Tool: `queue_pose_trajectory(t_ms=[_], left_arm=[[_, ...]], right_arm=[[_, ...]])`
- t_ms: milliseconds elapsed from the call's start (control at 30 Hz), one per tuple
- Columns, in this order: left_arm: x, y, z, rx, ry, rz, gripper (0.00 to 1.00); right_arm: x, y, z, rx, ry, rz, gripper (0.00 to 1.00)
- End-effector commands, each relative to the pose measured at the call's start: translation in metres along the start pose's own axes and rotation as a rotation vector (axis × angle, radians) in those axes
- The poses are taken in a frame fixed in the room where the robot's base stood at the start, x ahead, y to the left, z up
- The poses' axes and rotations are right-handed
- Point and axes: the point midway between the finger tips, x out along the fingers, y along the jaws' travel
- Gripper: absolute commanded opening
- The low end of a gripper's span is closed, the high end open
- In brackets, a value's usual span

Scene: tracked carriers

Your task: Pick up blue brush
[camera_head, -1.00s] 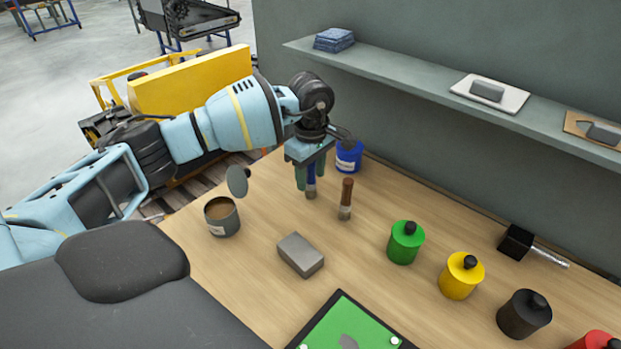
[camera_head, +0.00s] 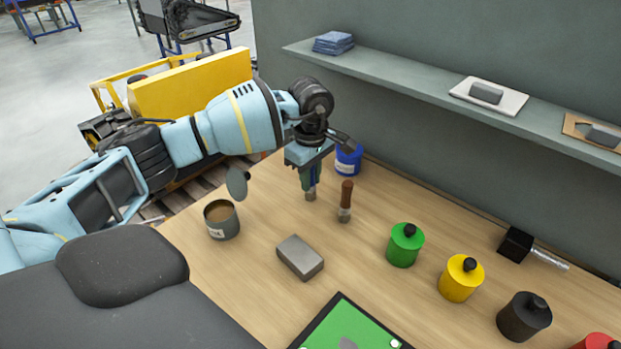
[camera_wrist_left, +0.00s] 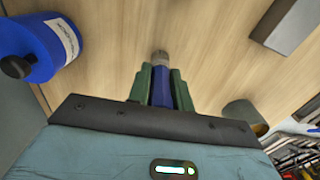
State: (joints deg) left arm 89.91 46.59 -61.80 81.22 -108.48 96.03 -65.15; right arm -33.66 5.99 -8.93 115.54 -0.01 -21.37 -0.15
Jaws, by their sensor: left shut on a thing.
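The blue brush (camera_wrist_left: 161,88) is upright between the green fingers of my left gripper (camera_wrist_left: 160,82) in the left wrist view. The fingers are shut on its blue handle, and its grey lower end shows below them. In the head view the left gripper (camera_head: 310,180) is over the back left of the table, and the brush's lower end (camera_head: 310,195) shows under the fingers. I cannot tell whether that end touches the table. My right gripper is not in view.
A brown-handled brush (camera_head: 346,200) stands close to the right. A blue pot (camera_head: 349,160) is behind, an open can (camera_head: 222,220) to the left, and a grey block (camera_head: 300,257) in front. Green (camera_head: 405,246), yellow (camera_head: 461,280) and black (camera_head: 524,316) pots stand right. A shelf (camera_head: 420,80) runs along the wall.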

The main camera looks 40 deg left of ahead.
Motion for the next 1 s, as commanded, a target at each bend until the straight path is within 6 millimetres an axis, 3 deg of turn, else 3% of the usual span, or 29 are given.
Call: queue_pose_trajectory(t_ms=[333, 1000], left_arm=[[-0.034, -0.003, -0.001, 0.000, 0.000, 0.000, 0.00], [-0.044, -0.132, 0.009, 0.000, 0.002, -0.001, 0.00]], right_arm=[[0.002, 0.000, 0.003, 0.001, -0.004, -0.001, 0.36], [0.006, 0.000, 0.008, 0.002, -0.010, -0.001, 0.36]])
